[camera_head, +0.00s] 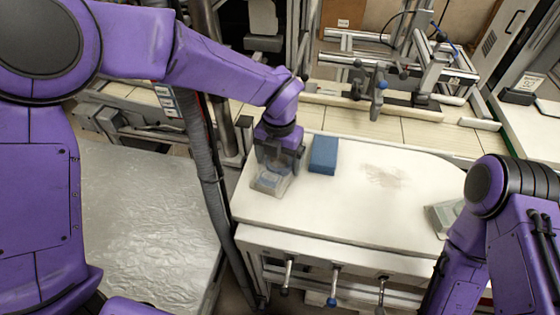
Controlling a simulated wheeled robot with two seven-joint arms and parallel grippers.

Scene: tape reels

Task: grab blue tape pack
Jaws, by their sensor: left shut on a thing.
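A blue box-shaped pack (323,154) lies on the white table (345,215), toward its back left. My left gripper (272,174) reaches down to the left of it, with a small gap between them. The left gripper is shut on a greyish, see-through pack (268,186) with a bluish tint inside. The gripper hides its upper part. I cannot tell whether this pack still touches the table. My right arm comes in at the lower right, but its gripper is out of view.
A grey-green object (444,216) lies at the table's right, partly hidden by my right arm. A metal frame machine (405,75) stands behind the table. A silver-grey covered surface (150,215) is at the left. The table's middle is clear.

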